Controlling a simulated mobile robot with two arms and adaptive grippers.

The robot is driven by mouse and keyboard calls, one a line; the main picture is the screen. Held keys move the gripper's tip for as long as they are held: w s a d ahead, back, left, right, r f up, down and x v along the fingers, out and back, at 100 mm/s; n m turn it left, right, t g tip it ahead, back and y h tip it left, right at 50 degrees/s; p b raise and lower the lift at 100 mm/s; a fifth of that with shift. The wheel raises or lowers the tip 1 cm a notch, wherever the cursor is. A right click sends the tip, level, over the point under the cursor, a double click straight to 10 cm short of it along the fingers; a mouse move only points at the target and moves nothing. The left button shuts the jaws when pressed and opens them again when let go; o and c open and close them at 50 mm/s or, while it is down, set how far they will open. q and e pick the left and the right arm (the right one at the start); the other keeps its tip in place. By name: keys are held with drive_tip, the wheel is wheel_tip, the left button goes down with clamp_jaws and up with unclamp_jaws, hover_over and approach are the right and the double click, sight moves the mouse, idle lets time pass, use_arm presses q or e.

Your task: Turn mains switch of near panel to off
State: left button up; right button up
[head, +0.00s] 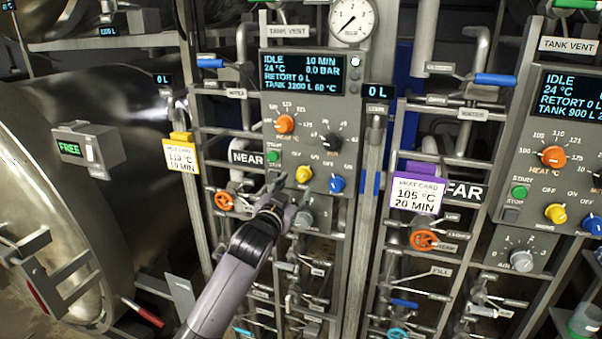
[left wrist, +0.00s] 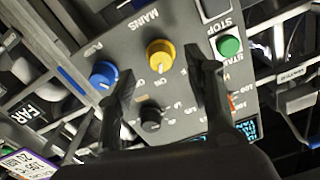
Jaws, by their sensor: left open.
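The near panel (head: 350,113) is a grey control box with a lit blue display, beside the NEAR sign (head: 247,157). Its mains switch, a yellow knob (head: 303,174), sits between the green start button (head: 273,156) and a blue knob (head: 337,184). In the left wrist view, this yellow knob (left wrist: 160,54) lies beyond and between my fingertips, with the MAINS label beside it. I cannot tell which mark its pointer meets. My left gripper (head: 273,190) is open and empty, in front of the panel's lower left part; contact with the knob is not visible. My right gripper is not in view.
An orange knob (head: 285,123) and a black knob (head: 331,142) sit above the yellow one. A grey dial (head: 304,218) is below, close to my gripper. Pipes, valves and an orange handwheel (head: 224,201) surround the panel. The far panel (head: 517,125) stands to the right.

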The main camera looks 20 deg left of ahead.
sight(301, 179)
use_arm(q)
drive_tip(key=shift+w+d+p, duration=0.1)
drive_tip(key=shift+w+p, duration=0.75)
drive_tip(key=shift+w, duration=2.2)
drive_tip(key=shift+c, duration=0.4)
clamp_jaws()
